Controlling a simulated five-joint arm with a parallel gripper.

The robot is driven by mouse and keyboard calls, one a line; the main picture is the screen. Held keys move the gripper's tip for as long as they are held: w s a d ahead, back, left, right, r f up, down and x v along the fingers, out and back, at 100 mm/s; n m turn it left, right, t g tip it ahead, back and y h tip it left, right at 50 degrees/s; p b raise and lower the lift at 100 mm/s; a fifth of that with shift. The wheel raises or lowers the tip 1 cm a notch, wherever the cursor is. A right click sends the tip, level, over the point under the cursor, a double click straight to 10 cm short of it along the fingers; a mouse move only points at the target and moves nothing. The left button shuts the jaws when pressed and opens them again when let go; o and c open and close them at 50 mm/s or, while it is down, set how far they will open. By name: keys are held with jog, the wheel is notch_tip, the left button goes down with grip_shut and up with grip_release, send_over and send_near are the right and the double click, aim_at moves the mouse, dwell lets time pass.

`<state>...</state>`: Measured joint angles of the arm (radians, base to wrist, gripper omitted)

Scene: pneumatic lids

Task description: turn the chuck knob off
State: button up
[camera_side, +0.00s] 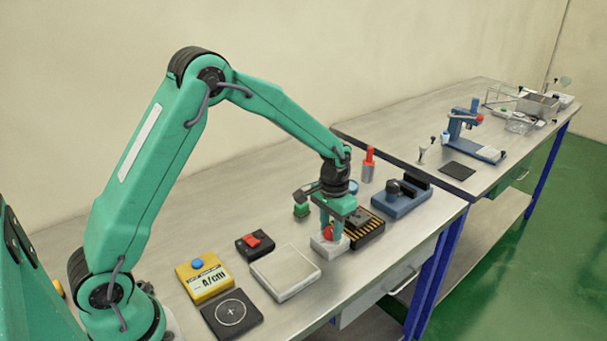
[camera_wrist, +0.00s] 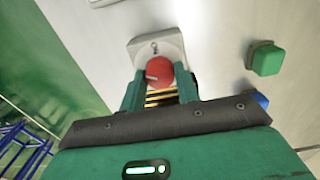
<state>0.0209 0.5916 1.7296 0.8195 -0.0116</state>
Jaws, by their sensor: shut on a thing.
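The chuck knob is a red round knob (camera_side: 328,231) on a small pale block (camera_side: 326,247), on the metal bench near its front edge. In the wrist view the red knob (camera_wrist: 159,69) sits on the pale plate (camera_wrist: 146,47), which has a small dark mark on it. My gripper (camera_side: 333,232) points down at the block from above. In the wrist view its green fingers (camera_wrist: 160,84) stand on either side of the knob and are shut on it. The fingers hide parts of the knob's sides, and its exact turn angle cannot be told.
A black block with yellow stripes (camera_side: 367,232) stands close behind the knob. A pale flat box (camera_side: 285,272) and yellow box (camera_side: 204,278) lie left.

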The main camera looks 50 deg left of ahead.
aim_at(332, 230)
jog(key=n, duration=0.5)
jog(key=shift+d, duration=0.2)
dwell(0.3)
jog(key=o, duration=1)
jog(key=shift+c, duration=0.2)
jog(key=shift+a, duration=0.1)
jog(key=shift+r, duration=0.1)
jog(key=shift+r, duration=0.55)
jog(key=shift+w+r, duration=0.1)
jog(key=shift+r, duration=3.1)
